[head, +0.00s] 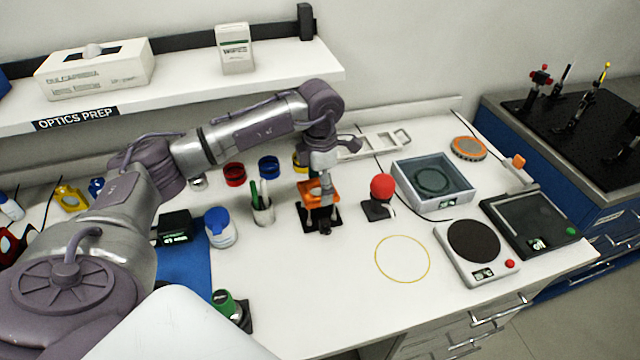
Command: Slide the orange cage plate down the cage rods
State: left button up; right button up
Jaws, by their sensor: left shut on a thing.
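The orange cage plate (306,191) is in the middle of the bench, above a dark base (305,219). My left gripper (323,190) comes down on it from above and is shut on it. The plate looks roughly level and sits a little above the base. The cage rods are mostly hidden by my gripper, and I cannot make them out clearly. My right gripper is not in view.
A cup of pens (263,213) and a blue-lidded jar (221,230) stand left of the plate. A red-knobbed item (382,188) stands close on its right. A grey tray (460,197) and a round-topped device (474,241) are farther right. The bench front is mostly clear.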

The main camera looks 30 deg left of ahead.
pick_arm(q)
jog(key=shift+f, duration=0.15)
jog(key=shift+f+b, duration=0.3)
jog(key=shift+b, duration=0.05)
jog(key=shift+r, duration=0.15)
jog(key=shift+r, duration=0.1)
jog(key=shift+r, duration=0.25)
